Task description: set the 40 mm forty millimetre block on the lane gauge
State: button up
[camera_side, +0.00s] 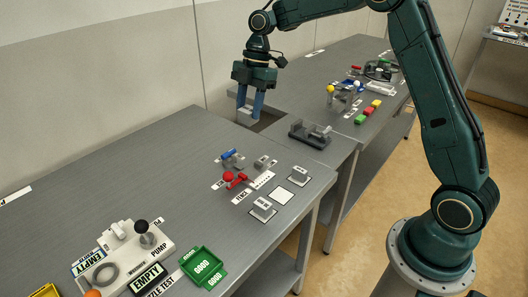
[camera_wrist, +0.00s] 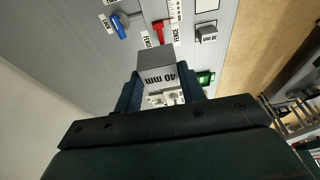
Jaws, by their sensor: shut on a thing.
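My gripper (camera_side: 249,107) is shut on the grey 40 mm block (camera_side: 246,117), above the dark gap between the two grey benches. In the wrist view my gripper (camera_wrist: 158,84) has a blue finger on each side of the block (camera_wrist: 157,73), and its "40 mm" label reads upside down. No part is clearly marked as the lane gauge. A blue-handled fixture (camera_side: 231,158) and a red lever (camera_side: 235,178) stand on the near bench beside a white scale strip (camera_side: 262,180); the gripper is apart from them.
Two grey blocks stand on white pads, one farther back (camera_side: 299,175) and one nearer (camera_side: 263,208); an empty white square (camera_side: 282,195) lies between. A dark fixture (camera_side: 310,134) sits beyond the bench corner. A pump unit (camera_side: 122,262) and green tray (camera_side: 203,267) are at front left. The bench's middle is clear.

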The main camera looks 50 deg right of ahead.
notch_tip(320, 180, down, 14)
jog(key=shift+r, duration=0.25)
jog(key=shift+f, duration=0.15)
jog(key=shift+f, duration=2)
jog(key=shift+f, duration=0.1)
jog(key=o, duration=1.1)
jog(key=shift+c, duration=0.2)
jog(key=v, duration=1.2)
